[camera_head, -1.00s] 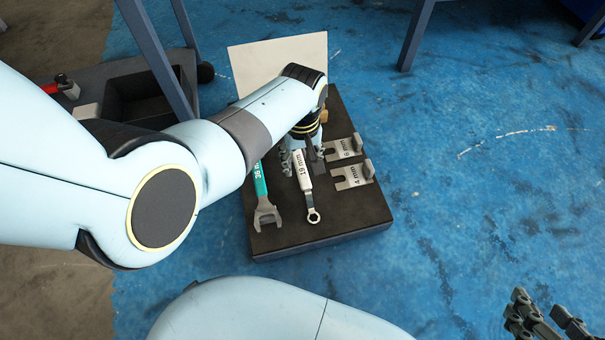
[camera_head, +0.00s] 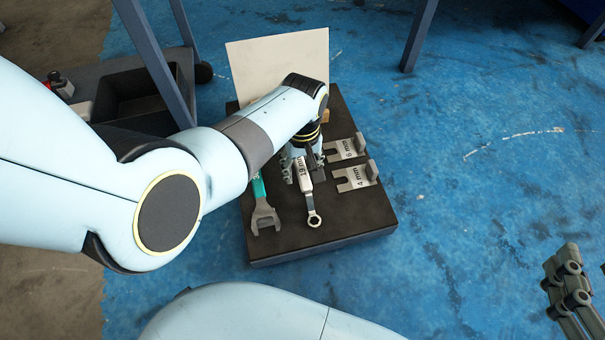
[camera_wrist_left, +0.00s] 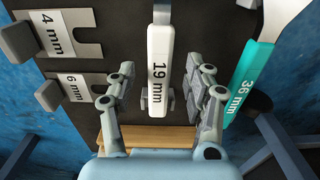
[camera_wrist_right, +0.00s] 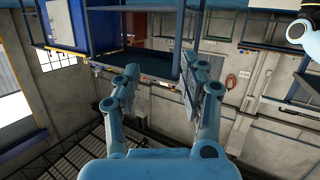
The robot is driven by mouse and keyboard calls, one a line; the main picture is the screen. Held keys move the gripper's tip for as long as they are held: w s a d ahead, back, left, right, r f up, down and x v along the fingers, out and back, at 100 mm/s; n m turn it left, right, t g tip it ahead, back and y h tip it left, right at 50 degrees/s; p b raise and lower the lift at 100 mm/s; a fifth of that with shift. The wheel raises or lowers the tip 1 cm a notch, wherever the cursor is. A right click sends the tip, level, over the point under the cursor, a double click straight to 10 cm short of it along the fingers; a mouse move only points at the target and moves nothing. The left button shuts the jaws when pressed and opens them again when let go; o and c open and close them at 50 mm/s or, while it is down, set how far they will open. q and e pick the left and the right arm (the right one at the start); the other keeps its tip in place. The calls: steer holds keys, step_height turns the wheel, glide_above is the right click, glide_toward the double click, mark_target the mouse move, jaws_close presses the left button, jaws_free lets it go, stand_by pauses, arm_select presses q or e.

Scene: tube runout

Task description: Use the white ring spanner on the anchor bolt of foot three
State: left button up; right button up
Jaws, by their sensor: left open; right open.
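The white ring spanner (camera_head: 307,188), marked 19 mm, lies on a dark board (camera_head: 340,225) with its ring end toward me. My left gripper (camera_head: 304,172) is over its handle. In the left wrist view the open left fingers (camera_wrist_left: 160,86) stand on either side of the white handle (camera_wrist_left: 160,50), with gaps showing. My right gripper (camera_head: 568,280) is open and empty at the lower right of the head view. The right wrist view shows its fingers (camera_wrist_right: 158,85) apart with nothing between them. I cannot make out foot three or its anchor bolt.
A green-handled 36 mm spanner (camera_head: 264,212) lies left of the white one. Metal 6 mm (camera_head: 345,149) and 4 mm (camera_head: 356,177) slotted plates lie to its right. A pale panel (camera_head: 270,68) stands behind. Blue legs (camera_head: 418,35) rise nearby. Blue floor at right is clear.

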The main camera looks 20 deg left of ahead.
arm_select(q)
step_height(320, 180, down, 2)
steer(key=shift+f+b, duration=0.25)
steer(key=shift+b, duration=0.65)
jaws_close()
arm_select(e)
steer(key=w+r+t+y, duration=0.1)
steer(key=w+r+t, duration=0.1)
steer(key=r, duration=0.4)
steer(key=w+a+r+n+t+y, duration=0.1)
steer(key=w+r+t, duration=0.2)
steer(key=r, duration=0.3)
steer(key=shift+w+a+r+t, duration=0.25)
steer(key=shift+r+t, duration=0.1)
steer(key=shift+t, duration=0.25)
